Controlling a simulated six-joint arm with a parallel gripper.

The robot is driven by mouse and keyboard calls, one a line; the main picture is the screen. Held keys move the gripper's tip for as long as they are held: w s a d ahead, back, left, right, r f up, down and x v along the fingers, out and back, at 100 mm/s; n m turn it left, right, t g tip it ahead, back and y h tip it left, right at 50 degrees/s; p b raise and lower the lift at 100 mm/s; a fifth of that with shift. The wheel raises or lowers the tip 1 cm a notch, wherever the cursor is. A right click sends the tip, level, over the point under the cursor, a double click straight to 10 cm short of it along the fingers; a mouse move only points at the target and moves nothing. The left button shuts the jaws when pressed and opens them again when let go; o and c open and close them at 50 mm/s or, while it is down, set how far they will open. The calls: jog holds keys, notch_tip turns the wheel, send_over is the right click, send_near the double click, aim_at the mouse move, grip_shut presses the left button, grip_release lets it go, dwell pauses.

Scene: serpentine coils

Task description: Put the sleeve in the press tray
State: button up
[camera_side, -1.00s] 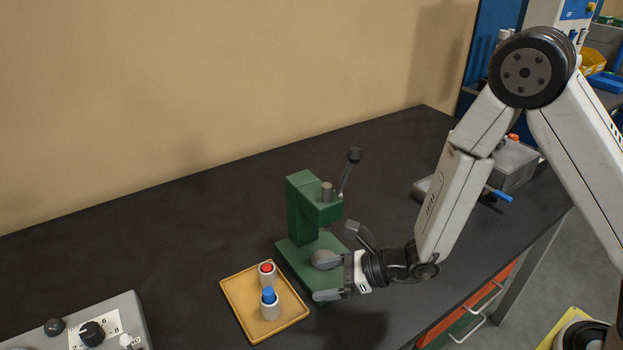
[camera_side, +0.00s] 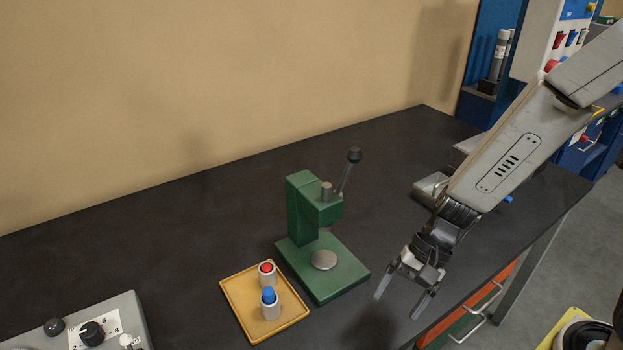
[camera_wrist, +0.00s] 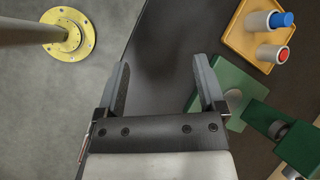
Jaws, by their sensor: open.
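The yellow-orange tray (camera_side: 236,303) lies on the dark bench to the left of the green press (camera_side: 335,280). Two pale sleeves stand in the tray: one with a red top (camera_side: 267,280) at the back and one with a blue top (camera_side: 270,312) in front. In the wrist view the tray (camera_wrist: 238,38), the blue-topped sleeve (camera_wrist: 257,25) and the red-topped sleeve (camera_wrist: 267,53) show at upper right. My gripper (camera_side: 401,303) is open and empty, pointing down above the bench's front edge, right of the press and apart from it. The press's round plate (camera_side: 324,260) is bare.
The press lever (camera_side: 346,175) rises at the press's back right. A grey control box (camera_side: 110,318) with knobs sits at lower left. A grey metal box (camera_side: 430,188) stands behind my arm. Bare bench lies behind the press. A yellow round base (camera_wrist: 68,35) stands on the floor.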

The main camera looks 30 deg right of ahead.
jog(key=w+d+r+n+t+h, duration=0.1)
jog(key=d+r+n+t+h, duration=0.2)
jog(key=d+n+h, duration=0.3)
jog(key=shift+w+d+r+n+h, duration=0.15)
jog(key=shift+d+r+n+h, duration=0.3)
jog(key=shift+d+n, duration=2.3)
jog(key=shift+d+m, duration=0.65)
